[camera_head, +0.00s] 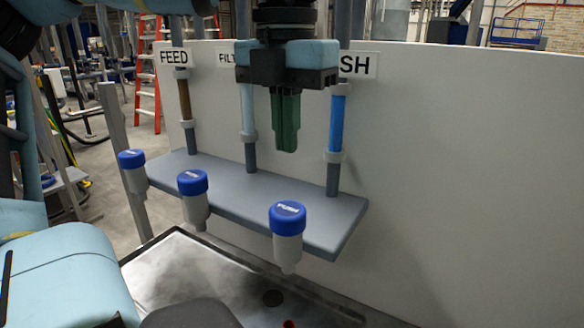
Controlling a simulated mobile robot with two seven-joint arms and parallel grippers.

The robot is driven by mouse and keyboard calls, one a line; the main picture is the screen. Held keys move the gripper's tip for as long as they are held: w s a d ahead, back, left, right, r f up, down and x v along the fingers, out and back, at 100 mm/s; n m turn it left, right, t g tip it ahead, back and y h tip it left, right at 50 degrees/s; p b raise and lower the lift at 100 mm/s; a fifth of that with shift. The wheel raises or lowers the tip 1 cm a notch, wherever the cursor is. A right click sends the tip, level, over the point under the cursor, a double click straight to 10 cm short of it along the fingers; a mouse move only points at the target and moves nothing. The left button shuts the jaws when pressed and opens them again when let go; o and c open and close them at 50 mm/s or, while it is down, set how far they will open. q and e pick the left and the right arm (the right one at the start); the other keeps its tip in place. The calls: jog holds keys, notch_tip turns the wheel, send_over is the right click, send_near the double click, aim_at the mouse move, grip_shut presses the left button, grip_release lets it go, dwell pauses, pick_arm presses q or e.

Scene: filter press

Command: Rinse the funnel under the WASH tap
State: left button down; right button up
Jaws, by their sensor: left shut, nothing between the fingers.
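The WASH sign (358,65) is on the white panel, its first letters hidden by my left gripper. Below it a tube with blue liquid (337,122) rises from the grey shelf. The right-hand tap (287,238), with a round blue cap and a pale body, hangs at the shelf's front edge; I take it to be the WASH tap. My left gripper (287,150) hangs in front of the panel, green fingers pointing down, shut and empty, above the shelf and apart from the taps. I see no funnel. My right gripper is not in view.
Two similar blue-capped taps (193,195) (132,170) sit further left on the grey shelf (250,190), below the FEED sign (173,57) and a partly hidden sign. A dark basin (190,262) with a round hole lies below. A small red thing (289,323) shows at the bottom edge.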

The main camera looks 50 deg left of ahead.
pick_arm(q)
notch_tip(320, 180, up, 4)
dwell(0.4)
dwell(0.5)
